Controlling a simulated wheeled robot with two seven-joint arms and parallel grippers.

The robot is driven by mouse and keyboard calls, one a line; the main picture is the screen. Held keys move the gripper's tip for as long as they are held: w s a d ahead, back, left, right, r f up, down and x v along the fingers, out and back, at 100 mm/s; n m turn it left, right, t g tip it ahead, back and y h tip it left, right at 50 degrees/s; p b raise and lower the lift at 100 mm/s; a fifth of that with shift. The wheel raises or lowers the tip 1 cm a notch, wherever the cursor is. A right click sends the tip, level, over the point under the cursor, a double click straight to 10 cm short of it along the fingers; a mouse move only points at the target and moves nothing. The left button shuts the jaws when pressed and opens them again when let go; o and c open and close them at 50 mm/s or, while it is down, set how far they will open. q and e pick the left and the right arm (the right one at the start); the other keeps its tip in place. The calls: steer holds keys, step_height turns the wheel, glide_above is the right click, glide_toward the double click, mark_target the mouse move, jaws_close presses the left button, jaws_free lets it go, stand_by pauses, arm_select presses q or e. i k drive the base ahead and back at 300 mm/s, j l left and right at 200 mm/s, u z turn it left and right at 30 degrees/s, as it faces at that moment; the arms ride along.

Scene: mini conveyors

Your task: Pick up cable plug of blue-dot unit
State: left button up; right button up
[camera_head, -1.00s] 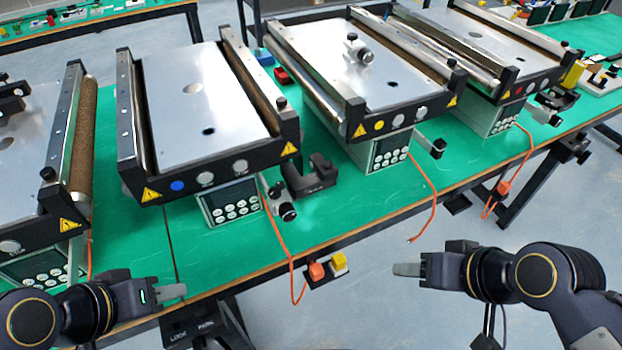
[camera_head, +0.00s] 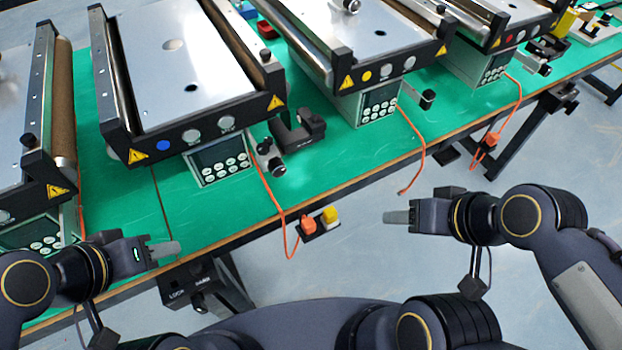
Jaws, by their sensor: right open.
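The blue-dot unit (camera_head: 200,118) is a mini conveyor with a grey metal bed, a blue dot on its front and a keypad box below. Its orange cable hangs over the table's front edge and loops up to an orange plug (camera_head: 308,224). The plug sits in a small black holder at the edge, beside a yellow piece (camera_head: 330,215). My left gripper (camera_head: 170,249) is left of the plug, apart from it; its finger gap is hidden from this side. My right gripper (camera_head: 394,217) is open and empty, right of the plug and pointing toward it.
The yellow-dot unit (camera_head: 375,72) stands to the right; its orange cable hangs down past the table edge. A red-dot unit (camera_head: 493,45) is further right, and another conveyor (camera_head: 30,150) is at far left. The space between plug and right gripper looks clear.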

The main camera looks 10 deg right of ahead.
mark_target(308, 225)
steer(key=l+u, duration=0.4)
steer(key=k+l+u, duration=0.1)
steer(key=u, duration=0.3)
steer(key=k+l+u, duration=0.15)
steer(key=l+u, duration=0.25)
